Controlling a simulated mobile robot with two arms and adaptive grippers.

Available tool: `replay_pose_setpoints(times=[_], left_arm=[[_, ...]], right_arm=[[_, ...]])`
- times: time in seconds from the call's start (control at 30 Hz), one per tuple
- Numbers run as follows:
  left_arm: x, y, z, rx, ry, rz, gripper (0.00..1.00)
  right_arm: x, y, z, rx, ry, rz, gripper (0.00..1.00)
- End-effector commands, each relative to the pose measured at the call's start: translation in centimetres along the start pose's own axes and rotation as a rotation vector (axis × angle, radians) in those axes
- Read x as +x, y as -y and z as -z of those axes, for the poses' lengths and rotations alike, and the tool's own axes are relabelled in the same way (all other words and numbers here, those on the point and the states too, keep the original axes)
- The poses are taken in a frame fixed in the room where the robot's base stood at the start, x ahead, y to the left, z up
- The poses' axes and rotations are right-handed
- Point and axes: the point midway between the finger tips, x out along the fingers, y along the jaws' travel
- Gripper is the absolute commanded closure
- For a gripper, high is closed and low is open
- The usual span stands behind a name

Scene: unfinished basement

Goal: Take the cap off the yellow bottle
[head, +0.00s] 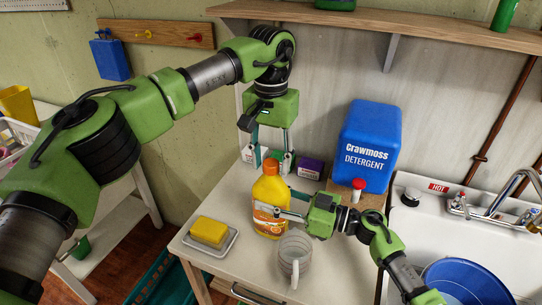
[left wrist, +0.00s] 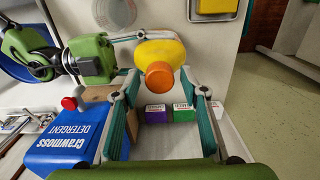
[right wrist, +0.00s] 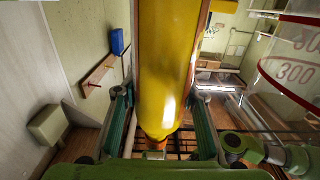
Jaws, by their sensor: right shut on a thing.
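The yellow bottle (head: 270,195) stands upright on the white countertop, with its orange cap (head: 270,167) on top. In the left wrist view the cap (left wrist: 160,75) lies just beyond and between the spread fingertips, in front of the yellow bottle (left wrist: 165,50). My left gripper (head: 269,160) points down at cap height, open and empty; whether it touches the cap is unclear. My right gripper (head: 284,213) is shut on the bottle's body from the right. In the right wrist view the yellow bottle (right wrist: 165,65) fills the space between the fingers.
A clear measuring cup (head: 294,256) stands in front of the bottle, close under my right gripper. A yellow sponge (head: 209,231) on a tray is at left. A purple box (head: 310,168) and blue detergent jug (head: 368,145) are behind. The sink with a blue bowl (head: 465,283) is right.

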Motion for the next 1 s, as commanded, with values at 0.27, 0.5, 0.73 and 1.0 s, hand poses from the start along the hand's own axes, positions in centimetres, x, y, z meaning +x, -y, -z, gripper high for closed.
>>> replay_pose_setpoints(times=[0.27,0.5,0.73,1.0], left_arm=[[-0.02,0.03,0.0,-0.001,0.0,0.0,1.0],[-0.04,0.06,0.0,-0.08,0.0,0.0,1.0],[-0.07,0.05,-0.02,-0.504,0.0,-0.001,1.0],[-0.09,0.05,-0.04,-1.056,0.0,-0.002,1.0]], right_arm=[[0.01,-0.04,0.1,-0.001,-0.002,-0.001,1.0],[0.01,-0.04,0.11,-0.001,-0.002,-0.001,1.0],[0.0,-0.04,0.11,-0.001,-0.002,-0.001,1.0],[0.01,-0.04,0.11,-0.001,-0.002,-0.001,1.0]])
